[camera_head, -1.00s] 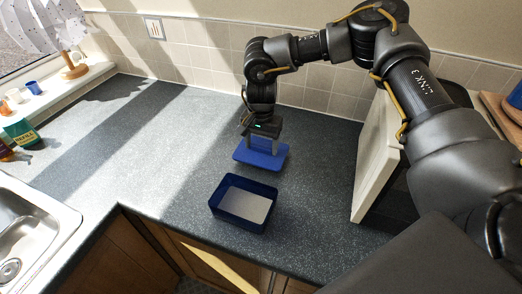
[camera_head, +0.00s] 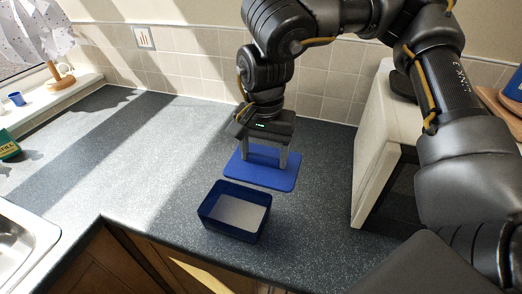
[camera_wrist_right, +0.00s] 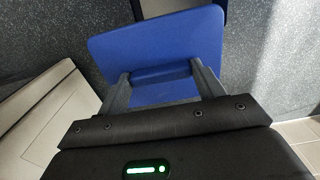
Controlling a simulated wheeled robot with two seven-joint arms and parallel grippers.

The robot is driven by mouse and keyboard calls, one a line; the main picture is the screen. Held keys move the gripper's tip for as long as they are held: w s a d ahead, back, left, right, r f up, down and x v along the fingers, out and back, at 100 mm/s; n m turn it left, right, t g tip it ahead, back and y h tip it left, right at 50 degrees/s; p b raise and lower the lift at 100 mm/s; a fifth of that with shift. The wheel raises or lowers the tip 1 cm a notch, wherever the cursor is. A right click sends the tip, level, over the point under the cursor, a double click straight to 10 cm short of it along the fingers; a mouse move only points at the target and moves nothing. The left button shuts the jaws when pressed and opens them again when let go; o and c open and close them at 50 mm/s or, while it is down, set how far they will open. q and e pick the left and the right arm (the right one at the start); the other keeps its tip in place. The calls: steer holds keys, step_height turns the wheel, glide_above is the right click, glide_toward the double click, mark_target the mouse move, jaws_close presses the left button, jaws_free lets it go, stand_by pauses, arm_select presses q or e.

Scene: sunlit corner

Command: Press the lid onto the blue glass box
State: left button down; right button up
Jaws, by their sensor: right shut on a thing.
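The blue glass box (camera_head: 236,210) stands open at the top on the counter, near its front edge. Its light inner floor shows. My right gripper (camera_head: 264,165) is behind the box in the head view and is shut on the flat blue lid (camera_head: 262,178). The lid is about level and lies just behind the box, apart from its opening. In the right wrist view the lid (camera_wrist_right: 160,45) spans beyond both fingers of the gripper (camera_wrist_right: 165,85), and a dark corner of the box (camera_wrist_right: 150,8) shows at the top. My left gripper is not in view.
A white box-like appliance (camera_head: 374,150) stands on the counter to the right of the lid. A sink (camera_head: 22,240) is at the left, and a lamp (camera_head: 58,75) stands on the windowsill. The counter (camera_head: 150,150) left of the box is clear.

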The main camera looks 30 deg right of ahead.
mark_target(251, 148)
steer(key=shift+s, duration=0.15)
steer(key=shift+w+a+f+n, duration=0.1)
steer(key=shift+w+a+n, duration=0.05)
steer(key=shift+w+n, duration=0.45)
steer(key=w+n, duration=0.1)
steer(key=n, duration=0.1)
steer(key=w+f+n, duration=0.1)
steer(key=w+n, duration=0.1)
steer(key=n, duration=0.1)
steer(key=shift+w+a+f, duration=0.2)
